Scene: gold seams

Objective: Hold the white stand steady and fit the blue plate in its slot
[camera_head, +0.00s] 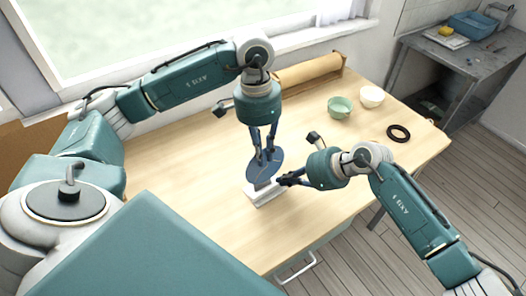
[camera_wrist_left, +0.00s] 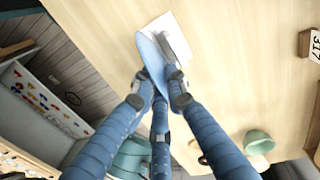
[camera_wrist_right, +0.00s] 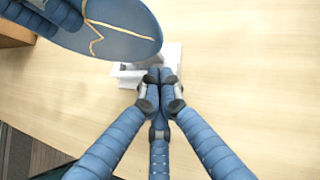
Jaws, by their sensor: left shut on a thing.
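The blue plate (camera_head: 264,166) has gold seams, which show in the right wrist view (camera_wrist_right: 110,28). My left gripper (camera_head: 265,153) is shut on its upper edge; the left wrist view shows the plate (camera_wrist_left: 150,55) edge-on between the fingertips (camera_wrist_left: 160,92). The white stand (camera_head: 268,195) rests on the table under the plate. The plate's lower edge is close over the stand; I cannot tell whether it touches the slot. My right gripper (camera_head: 284,181) is at the stand's right end, its fingertips (camera_wrist_right: 161,80) together in front of the stand (camera_wrist_right: 128,72). I cannot see anything gripped between them.
The wooden table (camera_head: 185,180) is clear around the stand. A green bowl (camera_head: 340,106), a cream bowl (camera_head: 371,96) and a dark ring (camera_head: 398,133) lie at the back right. A brown roll (camera_head: 308,70) lies by the window. A grey side table (camera_head: 465,60) stands beyond.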

